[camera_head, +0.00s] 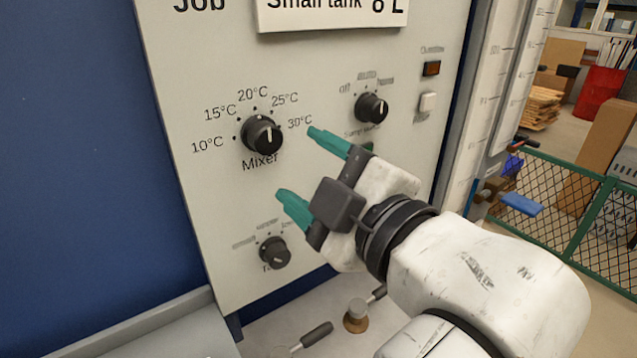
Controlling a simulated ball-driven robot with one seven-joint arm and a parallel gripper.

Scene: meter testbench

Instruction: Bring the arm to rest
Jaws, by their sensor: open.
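My gripper (303,163) has two teal fingers spread apart with nothing between them. It is in front of the white control panel (200,180), in the middle of the view. The black Mixer knob (262,136) is to the left of the fingertips, and the gripper appears clear of it. The knob's white mark sits near vertical. My white arm comes in from the lower right and hides part of the panel's lower right area.
The panel also carries an upper knob (371,107), a lower knob (274,252), an amber lamp (431,68) and a white switch (427,103). Handles (317,334) lie below. A green mesh fence (560,200) stands at right. A blue wall (70,150) fills the left.

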